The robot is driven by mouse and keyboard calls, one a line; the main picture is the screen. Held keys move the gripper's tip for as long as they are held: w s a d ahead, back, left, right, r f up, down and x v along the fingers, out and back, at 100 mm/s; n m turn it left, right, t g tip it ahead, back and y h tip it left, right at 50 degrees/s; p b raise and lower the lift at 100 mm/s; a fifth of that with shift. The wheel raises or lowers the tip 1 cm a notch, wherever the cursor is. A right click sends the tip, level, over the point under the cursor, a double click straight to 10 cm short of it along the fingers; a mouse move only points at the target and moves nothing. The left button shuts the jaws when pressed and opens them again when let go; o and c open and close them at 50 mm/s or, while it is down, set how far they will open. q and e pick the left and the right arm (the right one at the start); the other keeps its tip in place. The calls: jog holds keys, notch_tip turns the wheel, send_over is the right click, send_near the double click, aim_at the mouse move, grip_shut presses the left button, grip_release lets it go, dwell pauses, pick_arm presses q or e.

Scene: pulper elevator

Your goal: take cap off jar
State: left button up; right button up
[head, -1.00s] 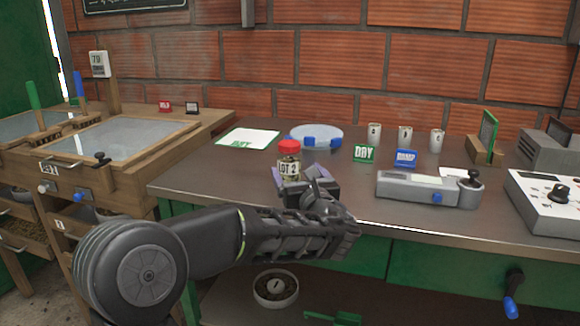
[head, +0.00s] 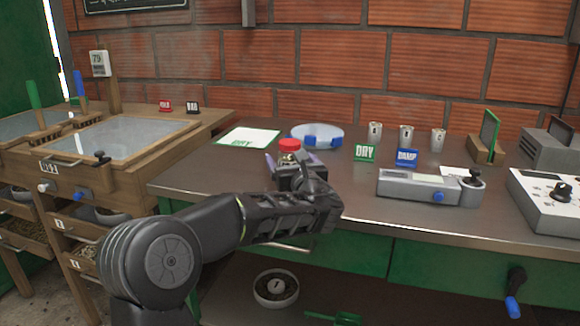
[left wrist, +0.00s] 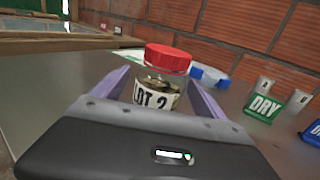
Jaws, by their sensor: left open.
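The jar (left wrist: 160,87) is clear with a "LOT 2" label and brownish contents. Its red cap (left wrist: 168,58) is on top, and the cap also shows in the head view (head: 289,145). The jar stands upright on the bench. My left gripper (head: 287,160) is open, its two purple fingers on either side of the jar, below the cap, as the left wrist view (left wrist: 165,88) shows. In the head view the gripper hides most of the jar's body. Contact between fingers and jar cannot be told. My right gripper is not in view.
Green DRY (head: 365,152) and blue DAMP (head: 406,157) signs stand to the right, near a grey device (head: 420,186). The bench (head: 350,205) is clear at front centre.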

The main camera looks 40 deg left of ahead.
pick_arm(q)
jog(key=shift+c, duration=0.4)
jog(key=c, duration=1.7)
